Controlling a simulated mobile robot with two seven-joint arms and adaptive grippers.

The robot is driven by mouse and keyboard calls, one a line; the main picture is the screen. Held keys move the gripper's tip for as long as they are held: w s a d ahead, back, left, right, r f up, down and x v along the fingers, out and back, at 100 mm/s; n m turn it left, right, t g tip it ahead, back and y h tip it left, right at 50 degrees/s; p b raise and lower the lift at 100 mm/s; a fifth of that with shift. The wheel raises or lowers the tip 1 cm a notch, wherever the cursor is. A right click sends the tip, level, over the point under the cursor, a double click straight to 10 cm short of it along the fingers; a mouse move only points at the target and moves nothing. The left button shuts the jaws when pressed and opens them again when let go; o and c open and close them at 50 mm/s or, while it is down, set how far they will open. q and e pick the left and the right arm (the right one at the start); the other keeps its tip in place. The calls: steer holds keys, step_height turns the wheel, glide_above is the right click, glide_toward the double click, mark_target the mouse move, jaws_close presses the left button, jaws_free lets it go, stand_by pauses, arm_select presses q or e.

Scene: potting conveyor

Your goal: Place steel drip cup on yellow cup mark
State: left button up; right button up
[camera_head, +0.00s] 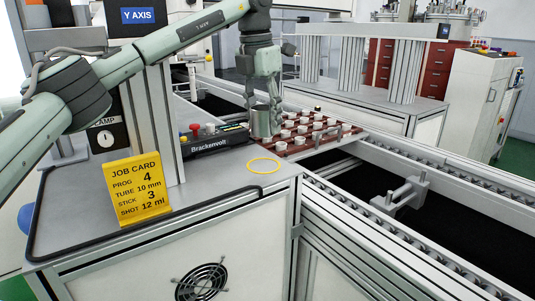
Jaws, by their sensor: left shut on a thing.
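The steel drip cup (262,124) is a grey metal cylinder, held upright below my left gripper (268,98). My left gripper is shut on it, with a finger at the cup's right side. The yellow cup mark (264,165) is a thin ring on the grey machine top. It is empty and lies nearer the camera than the cup, almost straight below it in the picture. I cannot tell exactly how high the cup is above the surface. My right gripper is not in view.
A brown tray (342,140) with several small white cups sits on the conveyor just right of the cup. A black Brackenvolt unit (208,145) stands left of the mark. A yellow job card (138,190) stands at the front left. The top around the mark is clear.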

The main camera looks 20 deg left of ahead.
mark_target(263, 135)
arm_select(q)
step_height(263, 135, down, 4)
steer(key=shift+s+a, duration=0.1)
steer(key=shift+s, duration=0.05)
step_height(263, 135, down, 4)
steer(key=shift+r, duration=0.15)
steer(key=shift+f, duration=0.2)
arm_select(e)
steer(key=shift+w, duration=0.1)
